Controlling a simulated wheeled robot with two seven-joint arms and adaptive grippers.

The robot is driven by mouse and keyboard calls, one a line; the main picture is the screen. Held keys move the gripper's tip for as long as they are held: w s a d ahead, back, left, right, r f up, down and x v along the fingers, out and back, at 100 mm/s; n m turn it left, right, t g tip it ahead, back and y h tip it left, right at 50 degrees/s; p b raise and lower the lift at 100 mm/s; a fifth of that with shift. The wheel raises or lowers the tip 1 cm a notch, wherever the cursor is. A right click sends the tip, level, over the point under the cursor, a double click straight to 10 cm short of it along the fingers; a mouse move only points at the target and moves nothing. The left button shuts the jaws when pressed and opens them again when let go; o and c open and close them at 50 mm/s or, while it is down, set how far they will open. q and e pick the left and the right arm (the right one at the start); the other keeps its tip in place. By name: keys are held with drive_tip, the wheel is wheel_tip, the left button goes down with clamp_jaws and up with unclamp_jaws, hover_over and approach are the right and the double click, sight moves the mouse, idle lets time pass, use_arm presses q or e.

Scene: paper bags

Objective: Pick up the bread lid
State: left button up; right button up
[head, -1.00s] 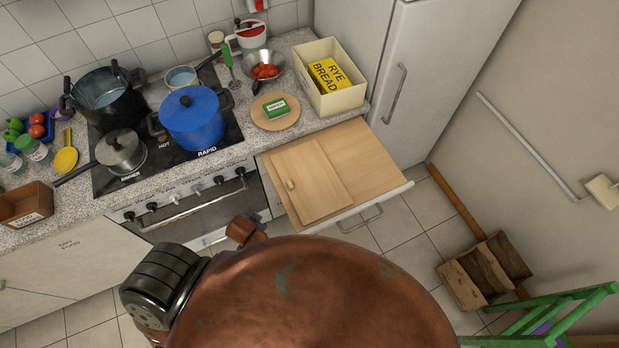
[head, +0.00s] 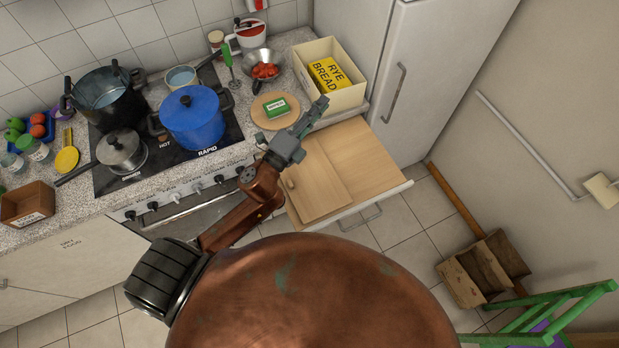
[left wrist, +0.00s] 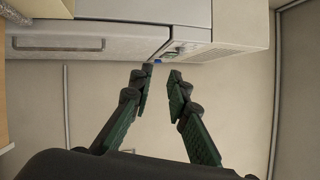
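A light wooden panel (head: 312,187) with a small knob lies over part of the pulled-out drawer (head: 362,160); it is the only lid-like thing near the bread, though I cannot tell for sure that it is the bread lid. A yellow rye bread pack (head: 329,74) sits in an open cream box (head: 347,98) on the counter. My left gripper (head: 318,110) is in front of the cream box, above the counter edge and the drawer's back. In the left wrist view, its fingers (left wrist: 161,74) are apart with nothing between them. My right gripper is out of view.
A round board (head: 262,116) with a green pack, a bowl of tomatoes (head: 264,68) and a blue pot (head: 194,120) stand left of the box. The fridge (head: 440,70) is on the right. A green frame (head: 570,305) stands at lower right.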

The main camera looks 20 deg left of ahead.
use_arm(q)
drive_tip(key=s+d+r+m+g+h, duration=0.1)
drive_tip(key=s+d+m+g+h, duration=0.15)
drive_tip(key=d+m+h, duration=0.4)
drive_tip(key=s+d+r+m+g+h, duration=0.1)
drive_tip(key=d+r+m+g+h, duration=0.2)
drive_tip(key=d+m, duration=0.55)
drive_tip(key=s+d+f+m+g+h, duration=0.3)
drive_tip(key=s+d+f+m+g, duration=0.15)
drive_tip(key=m, duration=0.35)
drive_tip(key=m+g+y, duration=1)
drive_tip(key=m+y, duration=0.6)
drive_tip(key=y, duration=0.2)
hover_over(290, 183)
drive_tip(key=shift+h, duration=0.25)
drive_tip(key=f, duration=2.4)
drive_tip(key=shift+w+a+f, duration=0.15)
drive_tip(key=shift+a+f, duration=0.05)
drive_tip(key=shift+f, duration=0.15)
wheel_tip(290, 183, down, 6)
drive_tip(key=shift+d+f+p, duration=0.1)
drive_tip(key=shift+d+p, duration=0.05)
drive_tip(key=shift+p, duration=0.7)
drive_tip(key=shift+f, duration=0.5)
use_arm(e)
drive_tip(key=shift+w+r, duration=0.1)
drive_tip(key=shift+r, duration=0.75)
